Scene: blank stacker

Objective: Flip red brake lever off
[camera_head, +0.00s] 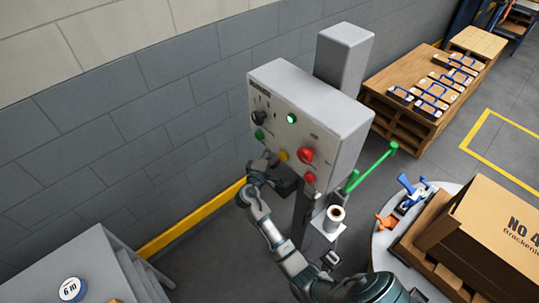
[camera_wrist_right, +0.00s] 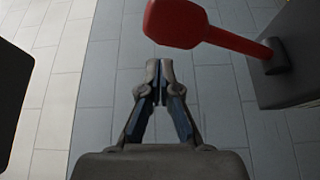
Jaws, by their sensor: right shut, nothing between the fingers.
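In the right wrist view a red lever (camera_wrist_right: 215,32) with a wide rounded end sticks out to the left from a dark mount on a grey box (camera_wrist_right: 290,80). My right gripper (camera_wrist_right: 160,82) is shut and empty, with its fingertips a little below the lever's wide end in that picture; I cannot tell whether they touch. In the head view my right gripper (camera_head: 268,160) is in front of the lower left of the grey control box (camera_head: 345,115). The box face shows a red knob (camera_head: 306,155); I cannot tell if it is the lever. My left gripper is out of view.
A green bar (camera_head: 375,163) sticks out right of the box. A round table with a cardboard box (camera_head: 490,225) and clamps stands at lower right. A grey cabinet (camera_head: 95,260) is at lower left. Bare floor lies between cabinet and box post.

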